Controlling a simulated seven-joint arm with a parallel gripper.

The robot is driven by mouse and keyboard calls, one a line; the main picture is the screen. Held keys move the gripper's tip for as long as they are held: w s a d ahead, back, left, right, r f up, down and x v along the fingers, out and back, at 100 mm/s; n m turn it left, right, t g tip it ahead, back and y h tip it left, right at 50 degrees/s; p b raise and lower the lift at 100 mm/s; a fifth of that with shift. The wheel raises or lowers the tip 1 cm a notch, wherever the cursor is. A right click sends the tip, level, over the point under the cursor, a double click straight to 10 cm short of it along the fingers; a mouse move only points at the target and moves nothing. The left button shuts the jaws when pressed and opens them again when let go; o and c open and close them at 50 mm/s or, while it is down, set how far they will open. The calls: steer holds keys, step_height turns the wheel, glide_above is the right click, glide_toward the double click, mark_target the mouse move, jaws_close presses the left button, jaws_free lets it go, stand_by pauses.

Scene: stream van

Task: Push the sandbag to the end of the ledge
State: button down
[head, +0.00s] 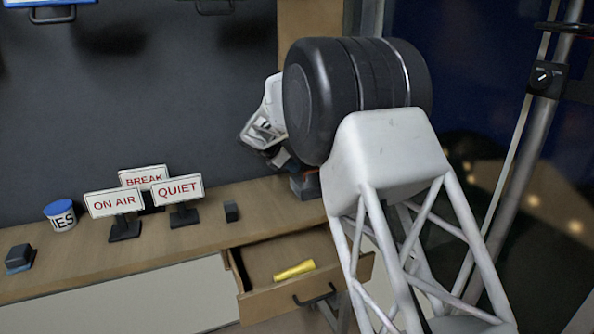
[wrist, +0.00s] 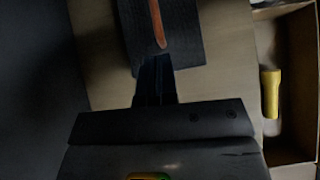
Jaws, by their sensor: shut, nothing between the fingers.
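The sandbag, a dark block with an orange strap, shows in the wrist view (wrist: 187,40) at the top centre. In the head view the sandbag (head: 301,188) is partly hidden behind my arm. It rests on the wooden ledge (head: 90,262), near the right of its visible part; the ledge also shows in the wrist view (wrist: 228,75). My gripper (head: 284,160) is shut and empty, pointing down close by the sandbag. In the wrist view its closed fingers (wrist: 154,72) reach the sandbag's near edge; I cannot tell whether they touch it.
An open drawer (head: 345,283) below the ledge holds a yellow object (head: 294,270). Signs (head: 113,202), a small dark block (head: 231,211), a cup (head: 60,214) and another dark block (head: 19,257) stand on the ledge to the left. A dark wall (head: 150,100) rises behind.

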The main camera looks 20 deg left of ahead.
steer(key=v, duration=0.7)
steer(key=shift+r, duration=0.15)
stand_by(0.4)
steer(key=s+d+r+m+g+y, duration=0.1)
steer(key=s+d+r+m, duration=0.2)
steer(key=d, duration=0.7)
steer(key=s+d+r+m+g, duration=0.1)
steer(key=d+r+m, duration=0.25)
steer(key=d, duration=0.65)
steer(key=s+d+r+m+g+y, duration=0.1)
steer(key=s+d+r+m, duration=0.15)
steer(key=s+d, duration=0.55)
steer(key=s+d+r+m+y, duration=0.1)
steer(key=s+d+r+m, duration=0.3)
steer(key=d, duration=0.8)
steer(key=s+d+f+m+g+y, duration=0.1)
steer(key=s+d+f+m, duration=0.15)
steer(key=s+d, duration=0.55)
steer(key=s+d+f+m+y, duration=0.1)
steer(key=s+d+m, duration=0.4)
steer(key=s, duration=0.4)
steer(key=s+d+f+m, duration=0.3)
steer(key=s+f, duration=0.1)
steer(key=s, duration=0.5)
steer(key=s+d+f+m+y, duration=0.1)
steer(key=s+d+f+m, duration=0.2)
steer(key=s, duration=0.6)
steer(key=shift+d+f+t+y, duration=0.3)
steer(key=shift+d+f, duration=0.1)
steer(key=shift+d, duration=0.15)
